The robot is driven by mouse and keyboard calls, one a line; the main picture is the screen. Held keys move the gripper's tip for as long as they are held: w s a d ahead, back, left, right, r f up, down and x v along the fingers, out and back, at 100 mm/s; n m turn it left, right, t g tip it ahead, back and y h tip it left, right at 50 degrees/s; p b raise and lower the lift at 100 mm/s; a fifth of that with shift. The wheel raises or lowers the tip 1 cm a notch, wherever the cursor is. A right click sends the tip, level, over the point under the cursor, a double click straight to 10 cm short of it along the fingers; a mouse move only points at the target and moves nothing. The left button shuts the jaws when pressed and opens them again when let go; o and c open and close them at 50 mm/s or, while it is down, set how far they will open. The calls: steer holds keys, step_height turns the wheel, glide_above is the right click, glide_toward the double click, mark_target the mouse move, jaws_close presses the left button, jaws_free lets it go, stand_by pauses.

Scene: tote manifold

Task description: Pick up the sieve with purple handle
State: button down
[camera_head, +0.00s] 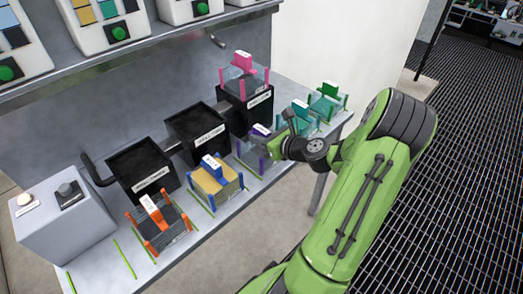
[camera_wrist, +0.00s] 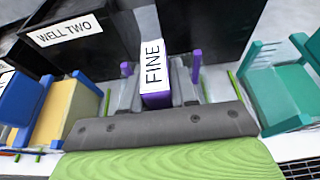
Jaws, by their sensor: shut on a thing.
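The sieve with purple handle (camera_head: 261,130) stands on the bench in the middle of a row of sieves, in front of the black boxes. Its purple handle, with a white label reading FINE (camera_wrist: 153,66), points up in the wrist view, and purple posts show on both sides. My gripper (camera_wrist: 157,92) is shut on the handle, with grey fingers on either side of it. In the head view my gripper (camera_head: 276,141) reaches the sieve from the right and hides part of it. The lower part of the sieve is hidden behind my gripper in the wrist view.
A blue-handled yellow sieve (camera_head: 213,180) stands close on the left, and a teal sieve (camera_head: 298,118) close on the right. An orange sieve (camera_head: 157,221) and a green sieve (camera_head: 328,96) stand farther out.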

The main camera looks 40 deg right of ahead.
steer(key=shift+r, duration=0.1)
step_height(320, 180, up, 10)
steer(key=p, duration=0.5)
